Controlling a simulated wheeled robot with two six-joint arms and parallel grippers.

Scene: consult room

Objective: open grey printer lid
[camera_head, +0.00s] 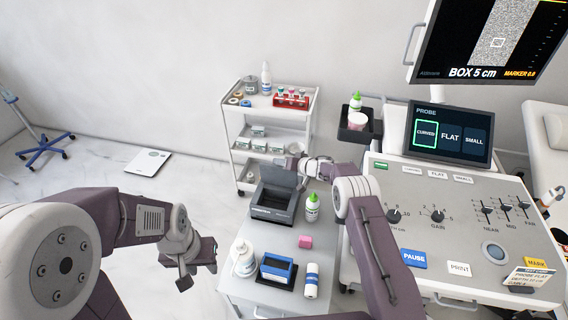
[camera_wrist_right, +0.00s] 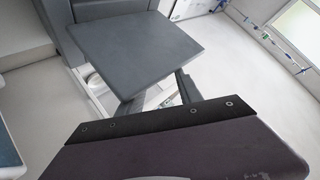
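The grey printer (camera_head: 272,214) stands on the white cart top. Its lid (camera_head: 278,176) is raised, standing steeply up at the back of the body. In the right wrist view a flat grey panel, which looks like the lid (camera_wrist_right: 140,50), fills the upper middle. My right gripper (camera_head: 296,163) is at the lid's upper right edge; its two fingers (camera_wrist_right: 160,98) are spread apart and partly hidden by the panel. I cannot tell whether they touch it. My left gripper (camera_head: 196,270) hangs left of the cart, away from the printer, with fingers apart and empty.
A shelf trolley (camera_head: 233,125) stands behind; the ultrasound console (camera_head: 440,235) is right.

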